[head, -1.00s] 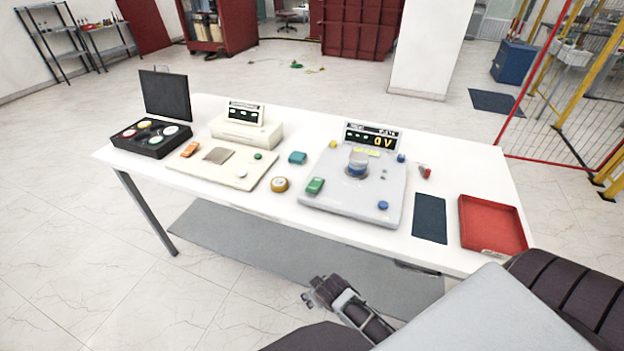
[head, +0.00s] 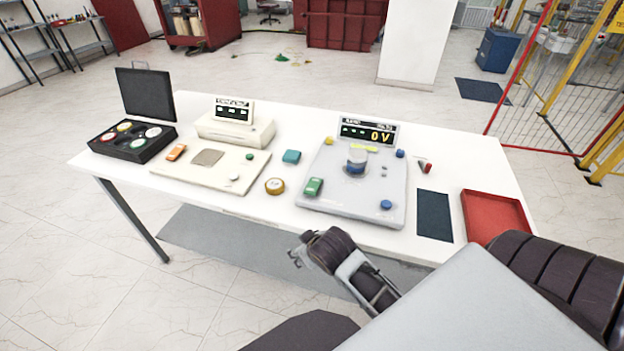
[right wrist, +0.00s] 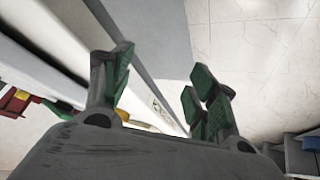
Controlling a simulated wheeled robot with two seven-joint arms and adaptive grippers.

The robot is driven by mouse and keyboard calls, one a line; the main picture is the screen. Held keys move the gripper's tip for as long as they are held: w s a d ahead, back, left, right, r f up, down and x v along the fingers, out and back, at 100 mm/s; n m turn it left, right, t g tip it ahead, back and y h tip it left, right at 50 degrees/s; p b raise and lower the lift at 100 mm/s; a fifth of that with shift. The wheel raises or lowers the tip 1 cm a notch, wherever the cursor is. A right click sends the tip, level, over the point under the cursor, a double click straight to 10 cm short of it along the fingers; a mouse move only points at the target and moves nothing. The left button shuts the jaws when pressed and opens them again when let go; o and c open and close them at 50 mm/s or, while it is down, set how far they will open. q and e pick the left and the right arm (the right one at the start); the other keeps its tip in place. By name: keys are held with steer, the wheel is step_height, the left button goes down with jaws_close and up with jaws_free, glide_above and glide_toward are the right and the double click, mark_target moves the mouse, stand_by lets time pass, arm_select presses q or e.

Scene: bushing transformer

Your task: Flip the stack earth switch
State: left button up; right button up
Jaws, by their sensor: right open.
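A grey test unit (head: 330,205) stands on the white table, with a grey cylinder (head: 357,160) on top and a display (head: 368,131) reading 0 V. No part is legibly labelled as the stack earth switch. A small red and grey part (head: 425,167) sits just right of the unit. My right gripper (head: 294,250) is in front of the table's near edge, apart from the unit. In the right wrist view its green-padded fingers (right wrist: 160,88) are spread with nothing between them. My left gripper is out of view.
A cream unit (head: 215,180) and a black case (head: 108,148) stand on the left of the table. A dark mat (head: 434,215) and a red tray (head: 492,215) are at right. Open floor lies in front.

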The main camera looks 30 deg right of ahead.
steer(key=w+a+r+n+t+y, duration=0.1)
steer(key=w+a+r+n+t, duration=0.15)
steer(key=w+r+t, duration=0.55)
steer(key=w+a+r+n+t+y, duration=0.1)
steer(key=w+a+r+t+y, duration=0.15)
steer(key=w+r, duration=0.95)
steer(key=s+a+r+n+g+y, duration=0.35)
steer(key=a+r+n+y, duration=0.25)
steer(key=a+n+y, duration=0.3)
steer(key=s+a+r+n+g+y, duration=0.2)
steer(key=a+r+n+g+y, duration=0.35)
steer(key=n, duration=0.55)
steer(key=d+f+n+g+h, duration=0.6)
steer(key=d+f+g+h, duration=0.1)
steer(key=f, duration=0.5)
steer(key=w+d+r+m+g+h, duration=0.1)
steer(key=d+m+h, duration=0.4)
steer(key=d, duration=2)
steer(key=h, duration=0.5)
steer(key=shift+w+d+r, duration=0.2)
steer(key=shift+w+d, duration=0.05)
